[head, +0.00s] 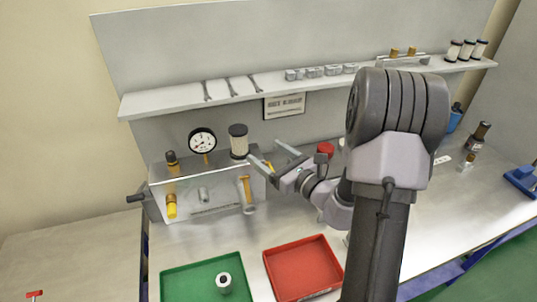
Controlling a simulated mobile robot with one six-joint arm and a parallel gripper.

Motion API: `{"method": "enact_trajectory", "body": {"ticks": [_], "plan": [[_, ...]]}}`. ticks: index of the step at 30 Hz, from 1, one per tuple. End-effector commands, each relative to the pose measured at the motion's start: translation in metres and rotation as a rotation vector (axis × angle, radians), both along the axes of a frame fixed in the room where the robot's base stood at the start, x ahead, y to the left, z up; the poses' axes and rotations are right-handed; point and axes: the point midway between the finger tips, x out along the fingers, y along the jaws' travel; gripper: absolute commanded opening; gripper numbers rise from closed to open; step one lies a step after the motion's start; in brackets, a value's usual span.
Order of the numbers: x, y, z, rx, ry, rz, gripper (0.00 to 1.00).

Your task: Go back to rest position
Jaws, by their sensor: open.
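My gripper (271,164) is open, with its two fingers spread and nothing between them. It is in the middle of the head view, above the bench and just right of the grey pneumatic block (215,193). A cylinder with a dark cap (238,141) stands upright on the block, left of the fingertips and apart from them as far as I can tell. A round pressure gauge (202,141) stands beside it. My arm hides part of the bench on the right.
A green tray (180,284) with a grey hollow cylinder (223,283) and an empty red tray (303,267) lie in front. A red lid (325,149) sits behind my wrist. A shelf (165,102) with wrenches and small parts runs behind. A blue vise (522,180) is far right.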

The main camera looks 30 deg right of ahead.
Motion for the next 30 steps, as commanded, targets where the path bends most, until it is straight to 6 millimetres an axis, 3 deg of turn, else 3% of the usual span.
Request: {"method": "enact_trajectory", "body": {"ticks": [7, 10, 11, 14, 15, 16, 18, 19, 21, 24, 27, 30], "plan": [[0.001, 0.001, 0.000, -0.001, 0.000, 0.003, 0.77], [0.000, 0.027, 0.008, -0.042, -0.004, 0.088, 0.77], [-0.002, 0.046, 0.012, -0.074, -0.006, 0.147, 0.77], [-0.028, 0.136, 0.026, -0.256, -0.010, 0.445, 0.77], [-0.050, 0.175, 0.026, -0.362, -0.010, 0.587, 0.77], [-0.070, 0.201, 0.024, -0.453, -0.010, 0.692, 0.77], [-0.126, 0.249, 0.008, -0.722, -0.014, 0.939, 0.77], [-0.154, 0.262, -0.003, -0.866, -0.019, 1.042, 0.77], [-0.209, 0.267, -0.031, -1.240, -0.039, 1.229, 0.77], [-0.246, 0.241, -0.051, -1.725, -0.086, 1.327, 0.77], [-0.255, 0.216, -0.049, -2.059, -0.129, 1.310, 0.77], [-0.256, 0.203, -0.043, -2.219, -0.150, 1.280, 0.77]]}}
